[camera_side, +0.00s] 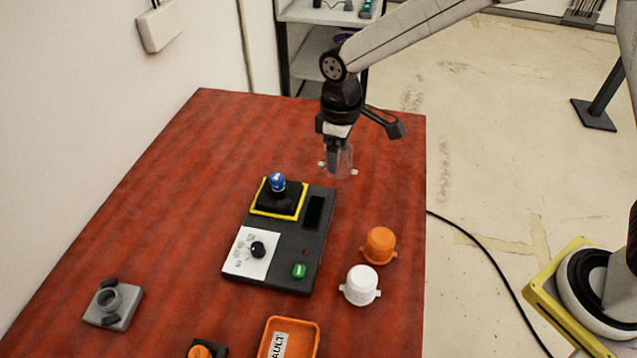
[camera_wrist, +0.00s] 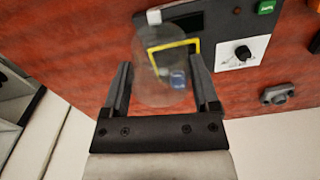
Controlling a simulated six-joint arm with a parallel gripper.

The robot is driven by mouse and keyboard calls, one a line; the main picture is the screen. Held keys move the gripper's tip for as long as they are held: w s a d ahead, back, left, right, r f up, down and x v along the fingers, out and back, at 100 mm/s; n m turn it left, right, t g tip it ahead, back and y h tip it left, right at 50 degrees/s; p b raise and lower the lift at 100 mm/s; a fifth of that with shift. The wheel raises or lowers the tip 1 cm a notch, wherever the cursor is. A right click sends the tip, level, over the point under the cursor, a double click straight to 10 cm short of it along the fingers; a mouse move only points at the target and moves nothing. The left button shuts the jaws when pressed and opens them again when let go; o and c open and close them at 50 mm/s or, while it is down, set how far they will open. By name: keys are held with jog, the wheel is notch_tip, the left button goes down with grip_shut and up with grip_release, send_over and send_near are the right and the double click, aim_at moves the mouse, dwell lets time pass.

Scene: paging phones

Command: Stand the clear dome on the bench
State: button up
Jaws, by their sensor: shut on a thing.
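The clear dome (camera_side: 343,163) is see-through with small white tabs at its rim. My gripper (camera_side: 337,160) is shut on it and holds it over the far right part of the red bench (camera_side: 150,200). In the wrist view the dome (camera_wrist: 150,92) sits between the two dark fingers of my gripper (camera_wrist: 163,95). A blue knob and a yellow frame show through and beside it. I cannot tell whether the dome's rim touches the bench.
A dark control panel (camera_side: 288,246) with a blue knob (camera_side: 277,182) and a green button (camera_side: 299,270) lies left of my gripper. Orange (camera_side: 379,245) and white (camera_side: 360,286) caps stand nearer. A grey fixture (camera_side: 112,304) and an orange tray (camera_side: 313,336) lie in front. Bench behind the panel is clear.

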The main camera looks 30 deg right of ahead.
jog(key=s+d, duration=0.5)
jog(key=s, duration=0.4)
jog(key=s+d+n, duration=0.1)
jog(key=s+d, duration=0.4)
jog(key=s, duration=0.5)
jog(key=shift+d+f, duration=0.25)
jog(key=shift+d, duration=0.05)
jog(key=shift+w+a+f, duration=0.35)
jog(key=shift+w+f, duration=1.2)
jog(key=shift+w, duration=0.7)
jog(key=shift+w+a+f, duration=0.3)
jog(key=shift+w+f, duration=1.25)
jog(key=shift+w, duration=0.65)
jog(key=shift+w+a+f, duration=0.35)
jog(key=shift+w+f, duration=1.2)
jog(key=shift+w, duration=0.7)
jog(key=shift+f, duration=0.1)
jog(key=shift+w+f, duration=0.25)
jog(key=shift+f, duration=1.5)
jog(key=shift+f, duration=0.15)
